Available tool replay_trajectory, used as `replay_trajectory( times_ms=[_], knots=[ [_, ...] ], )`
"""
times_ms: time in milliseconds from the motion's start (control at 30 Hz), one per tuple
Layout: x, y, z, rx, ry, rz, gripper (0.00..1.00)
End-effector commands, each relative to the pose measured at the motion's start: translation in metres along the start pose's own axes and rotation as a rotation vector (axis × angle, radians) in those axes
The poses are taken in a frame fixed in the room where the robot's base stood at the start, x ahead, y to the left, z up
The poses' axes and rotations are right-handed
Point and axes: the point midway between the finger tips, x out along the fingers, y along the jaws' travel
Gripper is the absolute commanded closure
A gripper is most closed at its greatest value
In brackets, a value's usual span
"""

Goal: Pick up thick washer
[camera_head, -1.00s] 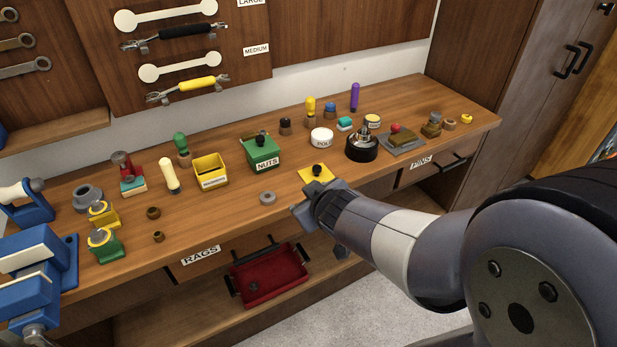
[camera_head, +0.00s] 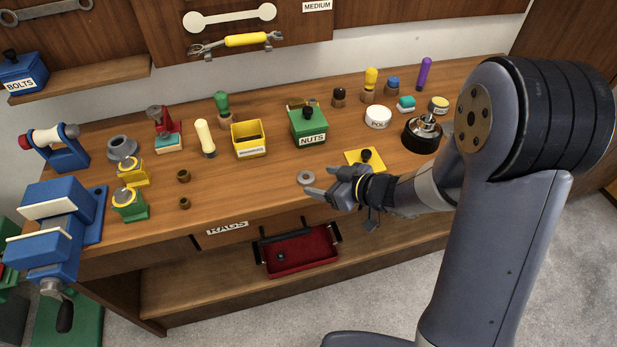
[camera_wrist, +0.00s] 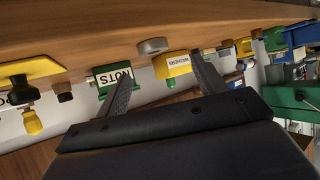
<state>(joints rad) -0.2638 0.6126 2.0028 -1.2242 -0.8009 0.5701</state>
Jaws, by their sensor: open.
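The thick washer, a small grey ring (camera_head: 306,178), lies flat near the front edge of the wooden workbench (camera_head: 262,190). It also shows in the wrist view (camera_wrist: 153,46), which is upside down, beyond and between my finger tips. My gripper (camera_head: 322,181) is open and empty, just to the right of the washer with its fingers pointing at it. The fingers also show in the wrist view (camera_wrist: 162,68), spread apart on either side of the washer's line. I cannot tell the exact gap to the washer.
A yellow plate with a black knob (camera_head: 366,159) lies close behind my gripper. The green NUTS box (camera_head: 309,127) and a yellow box (camera_head: 248,139) stand farther back. A red tray (camera_head: 298,250) sits on the shelf below.

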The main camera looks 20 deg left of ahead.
Motion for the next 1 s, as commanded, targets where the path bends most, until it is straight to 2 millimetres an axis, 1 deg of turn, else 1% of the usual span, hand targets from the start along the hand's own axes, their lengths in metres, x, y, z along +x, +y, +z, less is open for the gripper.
replay_trajectory(
  times_ms=[167,500,633,833,1000],
  knots=[
    [0.011,0.002,0.001,0.000,0.000,0.000,0.33],
    [0.051,0.008,0.006,0.000,-0.001,0.000,0.33],
    [0.056,0.008,0.006,-0.001,-0.001,0.002,0.33],
    [0.056,0.008,0.006,-0.001,0.000,0.003,0.33],
    [0.056,0.008,0.006,-0.001,0.000,0.003,0.47]
  ],
)
